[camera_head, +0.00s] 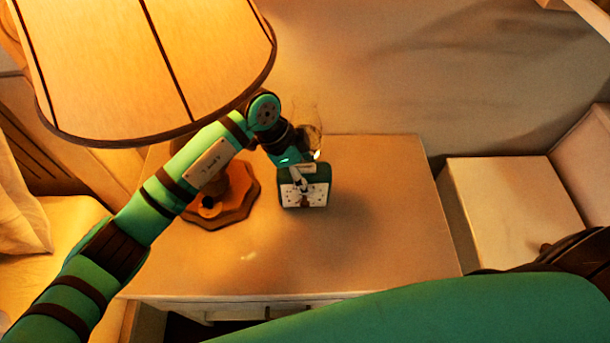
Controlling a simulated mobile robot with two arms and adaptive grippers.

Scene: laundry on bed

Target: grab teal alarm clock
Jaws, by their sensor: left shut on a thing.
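The teal alarm clock (317,199) is a small box with a pale face, on or just above the nightstand top; I cannot tell which. My left arm reaches in from the left, past the lamp, and my left gripper (301,183) comes down onto the clock from behind and above. The gripper is shut on the clock, with a finger lying across its face. The far finger is hard to make out. My right gripper is not in view; only a large green part of my own body shows at the bottom right.
A lamp with a big glowing shade (150,65) and a wooden base (236,196) stands left of the clock, close to my left arm. A glass (309,135) stands behind the gripper. The nightstand top (385,220) is clear to the right and in front.

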